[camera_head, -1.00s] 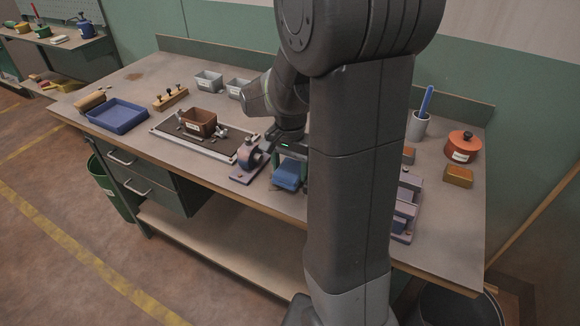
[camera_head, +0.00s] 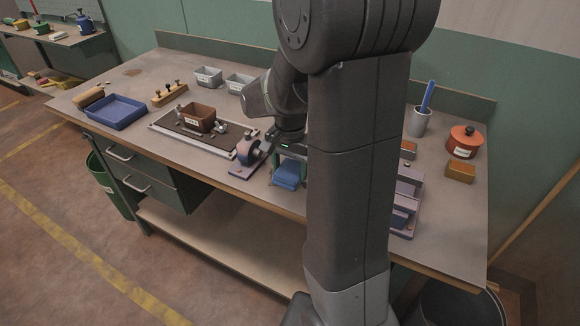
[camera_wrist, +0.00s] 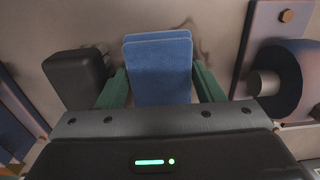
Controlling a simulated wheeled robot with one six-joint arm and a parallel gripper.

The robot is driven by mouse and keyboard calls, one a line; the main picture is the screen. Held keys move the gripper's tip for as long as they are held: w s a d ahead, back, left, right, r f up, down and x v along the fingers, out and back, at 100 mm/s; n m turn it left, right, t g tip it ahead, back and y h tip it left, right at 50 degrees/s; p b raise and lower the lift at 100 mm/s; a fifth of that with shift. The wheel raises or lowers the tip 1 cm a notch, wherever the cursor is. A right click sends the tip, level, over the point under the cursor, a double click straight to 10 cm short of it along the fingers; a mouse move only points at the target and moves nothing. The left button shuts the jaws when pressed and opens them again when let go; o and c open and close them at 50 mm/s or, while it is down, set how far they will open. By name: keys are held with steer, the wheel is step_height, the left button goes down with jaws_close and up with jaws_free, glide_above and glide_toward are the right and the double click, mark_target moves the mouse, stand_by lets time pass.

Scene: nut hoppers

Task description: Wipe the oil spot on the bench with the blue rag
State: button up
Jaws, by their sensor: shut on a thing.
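The blue rag (camera_head: 287,175) is a folded pad near the front edge of the bench (camera_head: 240,205). My gripper (camera_head: 291,158) is shut on it, and my arm partly hides the jaws. In the wrist view the rag (camera_wrist: 158,68) sits between the two green fingers of my gripper (camera_wrist: 160,88). Whether the rag touches the bench is hard to tell. A brown oily-looking spot (camera_head: 133,72) marks the far left of the bench top. Thin dark marks (camera_wrist: 186,24) also show on the surface beside the rag in the wrist view.
A clamp-like fixture (camera_head: 248,155) stands just left of the rag. A brown bin (camera_head: 199,118) sits on a dark tray further left, near a blue tray (camera_head: 117,112). A cup (camera_head: 419,122), red pot (camera_head: 465,141) and purple fixture (camera_head: 404,205) are on the right.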

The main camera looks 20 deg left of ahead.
steer(key=shift+w+a+r+p, duration=0.15)
steer(key=shift+a+p, duration=0.45)
steer(key=shift+a, duration=1.6)
steer(key=shift+w+a, duration=0.1)
steer(key=shift+a, duration=0.45)
steer(key=shift+w+d+r, duration=0.1)
steer(key=shift+r+p, duration=0.1)
steer(key=shift+p, duration=0.3)
steer(key=shift+d, duration=0.4)
steer(key=shift+s+d, duration=0.15)
steer(key=shift+s, duration=0.05)
steer(key=shift+d, duration=0.15)
